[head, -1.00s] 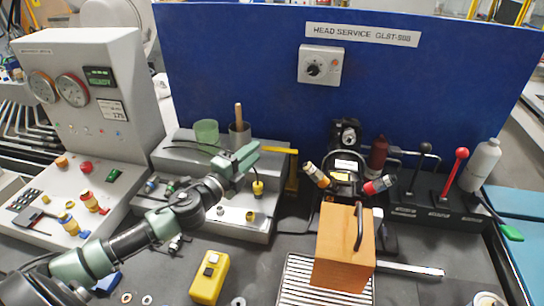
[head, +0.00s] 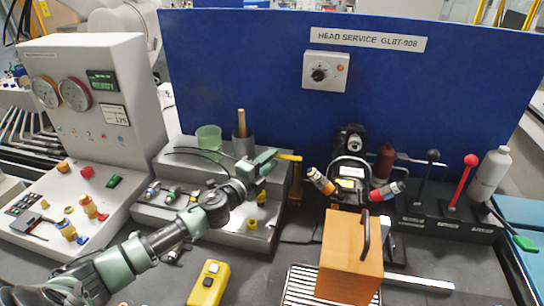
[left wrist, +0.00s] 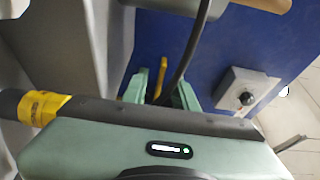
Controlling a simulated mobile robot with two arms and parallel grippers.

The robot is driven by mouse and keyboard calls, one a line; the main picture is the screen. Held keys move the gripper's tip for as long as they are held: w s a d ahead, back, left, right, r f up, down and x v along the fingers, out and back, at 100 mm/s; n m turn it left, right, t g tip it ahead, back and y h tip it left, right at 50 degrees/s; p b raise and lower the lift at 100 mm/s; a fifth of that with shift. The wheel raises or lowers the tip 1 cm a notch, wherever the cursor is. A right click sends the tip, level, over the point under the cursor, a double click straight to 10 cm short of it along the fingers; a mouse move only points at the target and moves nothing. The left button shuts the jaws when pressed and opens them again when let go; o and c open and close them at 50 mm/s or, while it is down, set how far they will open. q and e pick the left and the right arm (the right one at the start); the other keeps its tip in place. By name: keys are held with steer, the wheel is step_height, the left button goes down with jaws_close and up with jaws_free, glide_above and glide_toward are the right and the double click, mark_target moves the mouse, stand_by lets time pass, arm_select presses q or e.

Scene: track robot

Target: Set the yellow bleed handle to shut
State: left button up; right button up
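The yellow handle (head: 288,157) stands at the back right corner of the grey stepped bench in the head view, with a horizontal bar and an upright yellow part below. My left gripper (head: 268,158) is right beside the left end of that bar; contact cannot be told. In the left wrist view, the green fingers of the gripper (left wrist: 162,92) are apart. My right gripper is not in view.
A green cup (head: 208,138) and a grey cup (head: 243,145) stand on the bench behind my left arm. An orange-brown block (head: 345,255) sits on the right. A blue panel (head: 240,70) with a knob box (head: 326,71) closes off the back.

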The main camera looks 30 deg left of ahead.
arm_select(q)
steer(key=shift+w+d, duration=0.1)
steer(key=shift+w, duration=0.35)
jaws_close()
stand_by(1.1)
